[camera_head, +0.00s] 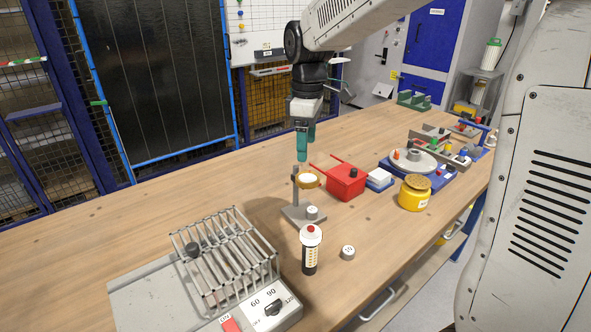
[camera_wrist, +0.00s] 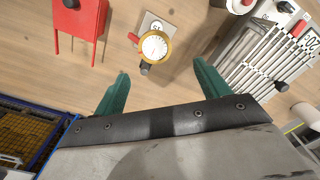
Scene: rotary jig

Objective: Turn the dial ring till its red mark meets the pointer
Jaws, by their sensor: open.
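A gauge with a brass-yellow dial ring (camera_head: 308,179) around a white face stands on a grey post and base in the middle of the table. The ring also shows in the wrist view (camera_wrist: 167,34), with a small red mark (camera_wrist: 133,38) at its left edge. A dark stub (camera_wrist: 145,68) shows below the ring; I cannot tell whether it is the pointer. The markings on the face are too small to read. My gripper (camera_head: 302,157) is above the gauge, with its green fingers open and empty. In the wrist view the fingertips (camera_wrist: 160,71) are spread either side below the ring.
A red box (camera_head: 346,181) with rods stands close right of the gauge. A black-and-white bottle (camera_head: 310,252), a small weight (camera_head: 347,252) and a wire rack (camera_head: 225,260) stand nearer. A yellow jar (camera_head: 414,194) and a round turntable (camera_head: 412,163) are right.

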